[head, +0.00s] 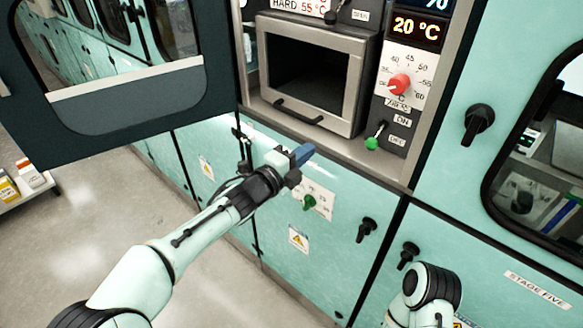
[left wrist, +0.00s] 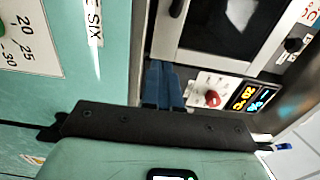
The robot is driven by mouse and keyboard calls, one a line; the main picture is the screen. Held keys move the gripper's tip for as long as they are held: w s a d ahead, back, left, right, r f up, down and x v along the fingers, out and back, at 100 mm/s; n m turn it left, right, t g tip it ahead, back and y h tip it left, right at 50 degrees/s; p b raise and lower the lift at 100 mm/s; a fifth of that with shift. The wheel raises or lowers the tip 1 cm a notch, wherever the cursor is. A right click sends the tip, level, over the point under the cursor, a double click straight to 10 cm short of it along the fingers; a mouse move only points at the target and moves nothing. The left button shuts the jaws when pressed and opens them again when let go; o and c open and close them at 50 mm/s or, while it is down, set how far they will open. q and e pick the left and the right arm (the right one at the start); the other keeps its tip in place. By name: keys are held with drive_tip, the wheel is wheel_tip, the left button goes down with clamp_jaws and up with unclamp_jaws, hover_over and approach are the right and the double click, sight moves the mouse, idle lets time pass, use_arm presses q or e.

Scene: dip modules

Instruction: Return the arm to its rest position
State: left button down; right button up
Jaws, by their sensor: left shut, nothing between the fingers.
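My left arm reaches in from the lower left of the head view. My left gripper (head: 303,153) has blue fingers that are shut and empty, in front of the teal cabinet below the oven-like chamber (head: 282,110). The left wrist view also shows the blue fingers (left wrist: 163,82) together with nothing between them, near the chamber's frame. Part of my right arm (head: 432,288) shows at the bottom right of the head view. Its gripper is not in view.
An open windowed door (head: 130,118) hangs at the upper left, close to my left arm. A red dial (head: 399,84), a green-tipped switch (head: 372,143) and a 20 °C display (head: 416,28) sit right of the chamber. Black handles (head: 479,121) stick out. Floor is clear at lower left.

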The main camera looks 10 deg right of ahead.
use_arm(q)
drive_tip(key=s+a+f+n+g+y+p, duration=0.15)
drive_tip(key=s+a+f+n+y, duration=0.35)
drive_tip(key=f, duration=0.8)
drive_tip(key=s+a+f+n+g, duration=0.2)
drive_tip(key=a+f+n, duration=0.45)
drive_tip(key=f, duration=0.55)
drive_tip(key=s+a+f+n+g+y+p, duration=0.1)
drive_tip(key=s+a+f+n+y, duration=0.4)
drive_tip(key=f, duration=0.8)
drive_tip(key=s+a+f+n+g+p, duration=0.1)
drive_tip(key=s+a+f+n+g, duration=0.15)
drive_tip(key=s+f+n, duration=0.35)
drive_tip(key=s+a+f+n+g+p, duration=0.1)
drive_tip(key=s+a+f+n+g, duration=0.2)
drive_tip(key=s, duration=0.5)
drive_tip(key=s+a+f+n+g, duration=0.1)
drive_tip(key=s+n, duration=0.2)
drive_tip(key=s, duration=0.4)
drive_tip(key=s+f+n+g+p, duration=0.1)
drive_tip(key=s+n, duration=0.2)
drive_tip(key=s, duration=0.5)
drive_tip(key=shift+s+a+f+g, duration=0.15)
drive_tip(key=shift+a+f+g, duration=0.2)
drive_tip(key=shift+f+g, duration=0.05)
use_arm(e)
wheel_tip(320, 180, up, 6)
drive_tip(key=w, duration=0.2)
drive_tip(key=shift+w, duration=0.15)
